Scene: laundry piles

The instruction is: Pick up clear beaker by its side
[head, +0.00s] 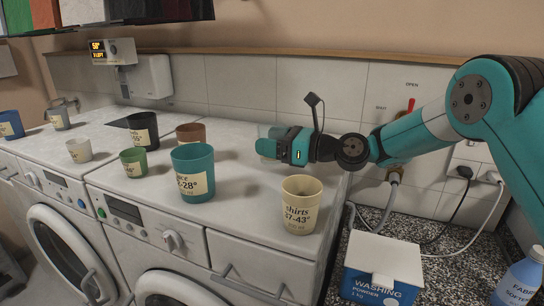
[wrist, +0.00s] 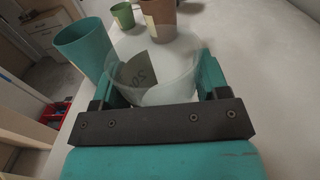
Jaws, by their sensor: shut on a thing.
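The clear beaker (wrist: 165,50) is see-through, with a dark label, and sits between the two fingers of my gripper (wrist: 155,82) in the wrist view. The fingers press on its sides from left and right. In the head view only a pale part of the beaker (head: 264,131) shows behind my gripper (head: 278,148), at the back right of the white worktop. I cannot tell whether its base touches the worktop.
A teal cup (head: 193,172), a cream cup (head: 301,205), a brown cup (head: 191,133) and a green cup (head: 133,162) stand on the worktop (head: 240,190). A tiled wall is close behind my gripper. A washing powder box (head: 383,268) stands lower right.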

